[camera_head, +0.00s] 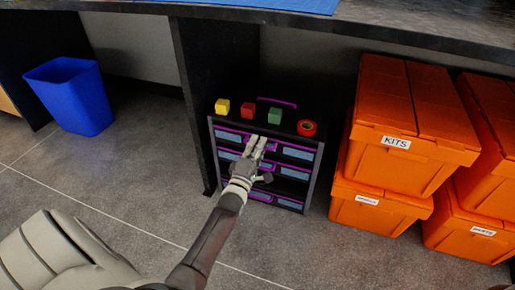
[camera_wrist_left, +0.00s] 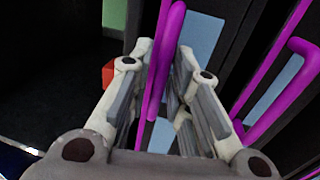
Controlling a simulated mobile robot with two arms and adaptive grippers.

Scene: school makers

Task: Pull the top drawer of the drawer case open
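The dark drawer case (camera_head: 311,178) with purple trim and blue-grey drawer fronts stands under the bench. Its top drawer (camera_head: 230,135) looks flush with the case. My left gripper (camera_head: 256,146) reaches it from the front. In the left wrist view, the purple handle of the top drawer (camera_wrist_left: 176,20) runs between the two fingers of my left gripper (camera_wrist_left: 164,58). The fingers are close on both sides of the handle and look shut on it. The fingers and hand hide part of the drawer fronts. My right gripper is in neither view.
A yellow block (camera_head: 222,107), a red block (camera_head: 248,110), a green block (camera_head: 274,116) and a red tape roll (camera_head: 307,128) sit on the case. Orange crates (camera_head: 378,165) stand close on its right. A blue bin (camera_head: 72,95) stands left. The floor (camera_head: 140,195) in front is clear.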

